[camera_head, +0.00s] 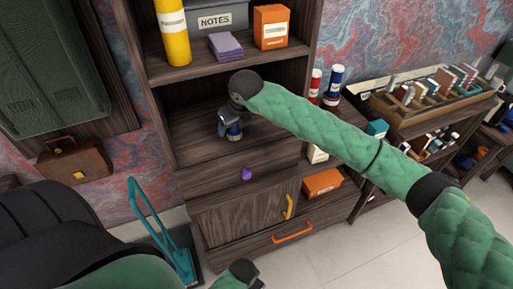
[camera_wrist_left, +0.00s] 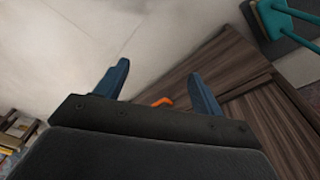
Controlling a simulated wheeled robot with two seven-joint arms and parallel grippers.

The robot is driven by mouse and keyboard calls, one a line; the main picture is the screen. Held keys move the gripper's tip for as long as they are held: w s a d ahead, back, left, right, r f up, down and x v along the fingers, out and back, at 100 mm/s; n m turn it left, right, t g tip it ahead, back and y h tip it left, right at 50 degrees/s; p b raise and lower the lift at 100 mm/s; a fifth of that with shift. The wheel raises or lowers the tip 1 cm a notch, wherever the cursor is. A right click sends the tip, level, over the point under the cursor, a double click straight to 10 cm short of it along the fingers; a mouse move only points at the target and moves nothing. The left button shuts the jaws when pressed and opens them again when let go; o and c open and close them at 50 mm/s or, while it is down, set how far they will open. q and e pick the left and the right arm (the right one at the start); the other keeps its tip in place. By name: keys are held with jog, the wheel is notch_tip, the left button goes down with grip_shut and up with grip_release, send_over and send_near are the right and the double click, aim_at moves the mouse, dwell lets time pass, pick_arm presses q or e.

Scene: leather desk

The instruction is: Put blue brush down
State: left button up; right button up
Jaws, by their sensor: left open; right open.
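My right gripper (camera_head: 231,133) hangs over the wooden desk surface (camera_head: 195,140), below the shelf. It is open. Small dark-blue parts show at its tip, and I cannot tell whether any of this is the blue brush. No blue brush can be made out clearly in either view. My left gripper (camera_head: 247,279) is at the bottom edge of the head view, mostly cut off. In the left wrist view its two blue fingers (camera_wrist_left: 160,90) stand wide apart with nothing between them.
A small purple object (camera_head: 246,174) lies at the desk's front. The shelf above holds a yellow tube (camera_head: 172,32), a notes box (camera_head: 215,18) and an orange box (camera_head: 271,27). Red (camera_head: 315,86) and blue (camera_head: 333,84) bottles stand right. A teal-handled cart (camera_head: 179,258) stands lower left.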

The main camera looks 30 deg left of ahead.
pick_arm(q)
notch_tip(320, 180, up, 16)
jog(key=s+b, duration=0.1)
jog(key=b, duration=0.2)
jog(key=shift+s, duration=0.2)
pick_arm(e)
jog(key=s+d, duration=0.5)
jog(key=d, duration=0.5)
jog(key=shift+d, duration=0.4)
pick_arm(q)
jog(key=shift+d, duration=0.1)
pick_arm(e)
jog(key=shift+s, duration=0.15)
